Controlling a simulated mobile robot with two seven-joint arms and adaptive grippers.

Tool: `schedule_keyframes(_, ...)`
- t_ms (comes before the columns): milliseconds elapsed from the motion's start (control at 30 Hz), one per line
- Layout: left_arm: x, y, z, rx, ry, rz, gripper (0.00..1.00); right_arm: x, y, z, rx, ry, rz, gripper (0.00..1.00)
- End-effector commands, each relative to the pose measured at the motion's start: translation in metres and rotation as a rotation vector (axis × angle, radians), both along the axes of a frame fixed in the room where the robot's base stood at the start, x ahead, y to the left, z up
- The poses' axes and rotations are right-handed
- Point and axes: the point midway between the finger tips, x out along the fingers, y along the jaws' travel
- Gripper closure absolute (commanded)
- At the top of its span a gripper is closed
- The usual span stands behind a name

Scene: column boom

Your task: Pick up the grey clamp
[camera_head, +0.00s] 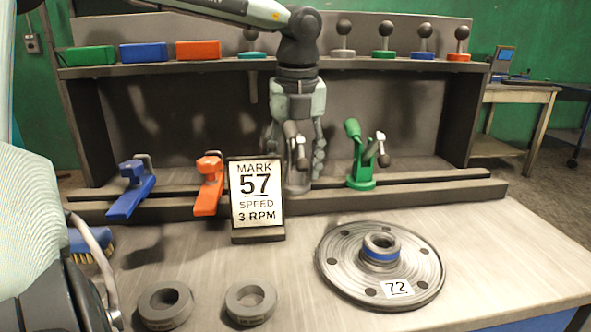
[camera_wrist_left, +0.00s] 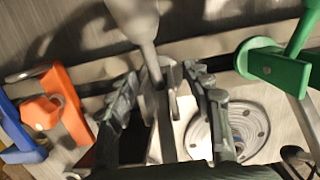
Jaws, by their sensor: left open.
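The grey clamp (camera_head: 298,183) stands on the ledge at the back of the bench, between the orange and green clamps. Its lower part and handle show in the head view; the rest is behind my gripper. My left gripper (camera_head: 296,160) points down over it, open, with its fingers on either side of the clamp. In the left wrist view the grey clamp (camera_wrist_left: 138,22) reaches in from the top, and its arm runs between the open fingers of my left gripper (camera_wrist_left: 168,95). I cannot tell whether any finger touches it. My right gripper is in neither view.
A blue clamp (camera_head: 131,190), an orange clamp (camera_head: 208,188) and a green clamp (camera_head: 360,160) stand along the ledge. A sign (camera_head: 257,193) stands close in front. A round plate (camera_head: 335,262) and two grey rings (camera_head: 165,304) (camera_head: 250,302) lie on the bench. A shelf (camera_head: 150,68) runs above.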

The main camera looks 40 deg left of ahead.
Motion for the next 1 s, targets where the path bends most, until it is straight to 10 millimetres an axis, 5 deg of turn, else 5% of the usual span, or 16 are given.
schedule_keyframes(133, -0.0001, -0.0001, 0.0001, 0.000, 0.000, 0.000, 0.51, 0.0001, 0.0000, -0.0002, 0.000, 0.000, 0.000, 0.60)
schedule_keyframes(533, 0.0000, -0.0002, 0.0005, 0.000, 0.000, 0.000, 1.00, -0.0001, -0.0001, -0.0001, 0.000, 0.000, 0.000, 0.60)
schedule_keyframes(1000, 0.0002, 0.0037, 0.0087, 0.000, -0.004, 0.001, 1.00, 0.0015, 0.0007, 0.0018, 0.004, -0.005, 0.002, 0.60)
